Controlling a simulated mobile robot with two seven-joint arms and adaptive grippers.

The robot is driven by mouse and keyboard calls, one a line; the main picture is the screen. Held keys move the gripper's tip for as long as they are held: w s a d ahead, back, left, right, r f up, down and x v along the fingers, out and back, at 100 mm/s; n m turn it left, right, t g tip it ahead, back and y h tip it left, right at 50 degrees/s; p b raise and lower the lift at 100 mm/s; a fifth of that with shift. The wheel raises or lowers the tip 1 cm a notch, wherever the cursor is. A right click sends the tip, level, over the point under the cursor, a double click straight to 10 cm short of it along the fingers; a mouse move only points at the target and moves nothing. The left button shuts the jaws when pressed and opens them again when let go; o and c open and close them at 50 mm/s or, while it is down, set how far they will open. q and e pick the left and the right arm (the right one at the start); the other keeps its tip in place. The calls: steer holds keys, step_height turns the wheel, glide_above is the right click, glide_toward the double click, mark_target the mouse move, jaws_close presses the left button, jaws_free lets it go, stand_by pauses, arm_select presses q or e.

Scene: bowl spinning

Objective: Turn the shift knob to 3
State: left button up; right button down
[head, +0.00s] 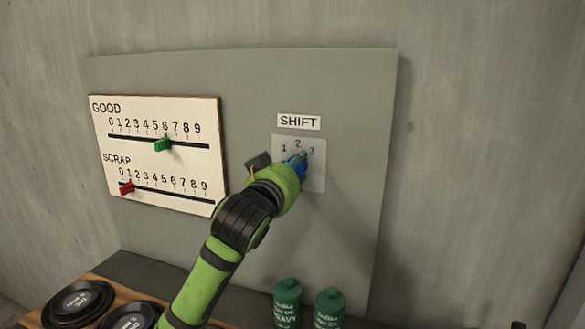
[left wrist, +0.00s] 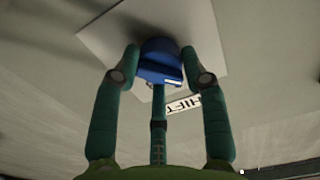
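The blue shift knob (left wrist: 160,62) sits on a light square plate (head: 314,178) on the grey panel, with the numbers 1, 2 and 3 around its top. My left gripper (head: 297,163) is at the knob and hides most of it in the head view. In the left wrist view, two teal fingers of my left gripper (left wrist: 160,52) lie against opposite sides of the knob, and a third finger is below it. A white mark on the knob faces the SHIFT label (left wrist: 190,104) side; I cannot tell exactly which number it points to. My right gripper is not in view.
A GOOD and SCRAP slider board (head: 160,160) hangs left of the knob, with a green slider (head: 162,145) and a red slider (head: 127,187). Green bottles (head: 288,305) and black round lids (head: 78,302) stand below the panel. The panel right of the plate is clear.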

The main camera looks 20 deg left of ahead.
arm_select(q)
steer(key=shift+a+r, duration=0.1)
steer(key=shift+r, duration=0.15)
steer(key=m+p, duration=0.2)
steer(key=m, duration=0.1)
steer(key=m+p, duration=0.4)
steer(key=m, duration=0.1)
steer(key=shift+r+m+p, duration=0.3)
steer(key=shift+p, duration=0.1)
steer(key=m+p, duration=0.4)
steer(key=m, duration=0.2)
steer(key=shift+f, duration=0.1)
steer(key=shift+c, duration=0.2)
steer(key=shift+f+m+p, duration=0.2)
steer(key=shift+m+p, duration=0.9)
steer(key=shift+m, duration=0.5)
steer(key=shift+f, duration=0.1)
steer(key=shift+d+f, duration=0.1)
steer(key=shift+d, duration=0.1)
steer(key=o, duration=1.1)
steer(key=shift+o, duration=0.2)
steer(key=shift+d+f, duration=0.1)
steer(key=shift+d, duration=0.1)
